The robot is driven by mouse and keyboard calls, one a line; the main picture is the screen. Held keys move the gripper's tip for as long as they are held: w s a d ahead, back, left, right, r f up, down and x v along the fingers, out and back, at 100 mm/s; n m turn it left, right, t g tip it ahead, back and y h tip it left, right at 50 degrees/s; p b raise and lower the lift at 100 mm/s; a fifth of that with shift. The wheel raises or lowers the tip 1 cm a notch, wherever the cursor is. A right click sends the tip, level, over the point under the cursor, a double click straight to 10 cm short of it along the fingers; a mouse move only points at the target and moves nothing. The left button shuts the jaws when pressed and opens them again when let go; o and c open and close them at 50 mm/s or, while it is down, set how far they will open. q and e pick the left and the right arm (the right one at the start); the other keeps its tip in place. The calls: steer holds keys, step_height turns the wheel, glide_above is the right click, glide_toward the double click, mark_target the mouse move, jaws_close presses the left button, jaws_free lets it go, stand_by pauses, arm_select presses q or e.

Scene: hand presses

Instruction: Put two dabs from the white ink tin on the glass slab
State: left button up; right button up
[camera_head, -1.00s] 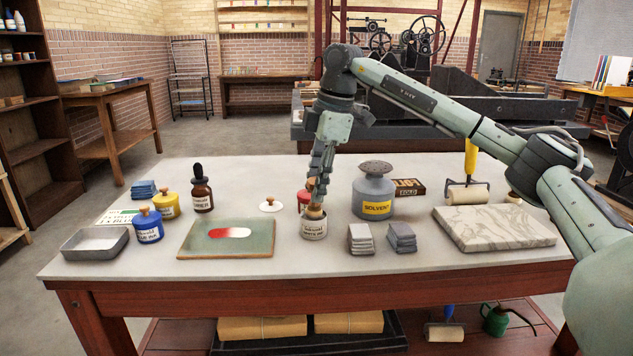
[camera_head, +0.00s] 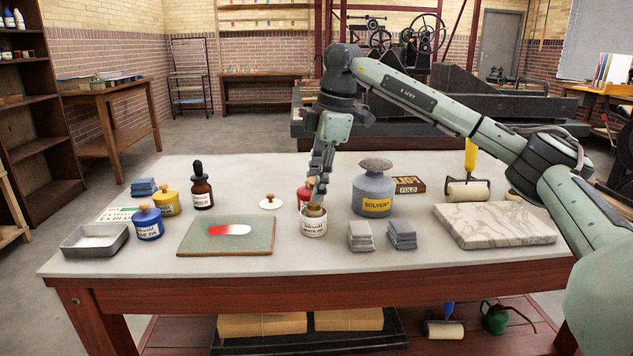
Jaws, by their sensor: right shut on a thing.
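The white ink tin (camera_head: 314,228) stands open near the middle of the table, its label facing me. A white lid with a wooden knob (camera_head: 270,203) lies on the table behind and left of it. My right gripper (camera_head: 317,193) points down over the tin and is shut on a tan wooden tool (camera_head: 316,210) at the tin's mouth. The tool's lower end is hidden in the tin. The glass slab (camera_head: 200,243) lies to the left, greenish, with one patch on it, red at the left and white at the right. My left gripper is not in view.
A red tin (camera_head: 303,197) stands close behind the white tin. A grey solvent can (camera_head: 374,192) and grey stacks (camera_head: 361,237) stand to the right. A blue tin (camera_head: 148,225), yellow tin (camera_head: 168,203) and dropper bottle (camera_head: 202,188) stand beyond the slab's left side.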

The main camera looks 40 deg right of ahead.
steer(key=shift+w+p+v, duration=0.1)
steer(key=shift+p+v, duration=0.55)
steer(key=shift+v, duration=0.05)
steer(key=shift+w+p+v, duration=0.15)
steer(key=shift+p+v, duration=0.45)
steer(key=shift+v, duration=0.05)
steer(key=shift+a+r, duration=0.15)
steer(key=shift+r, duration=0.1)
steer(key=shift+w+v, duration=0.15)
steer(key=shift+v, duration=0.75)
steer(key=shift+w+v, duration=0.15)
steer(key=shift+v, duration=0.8)
steer(key=shift+a, duration=0.2)
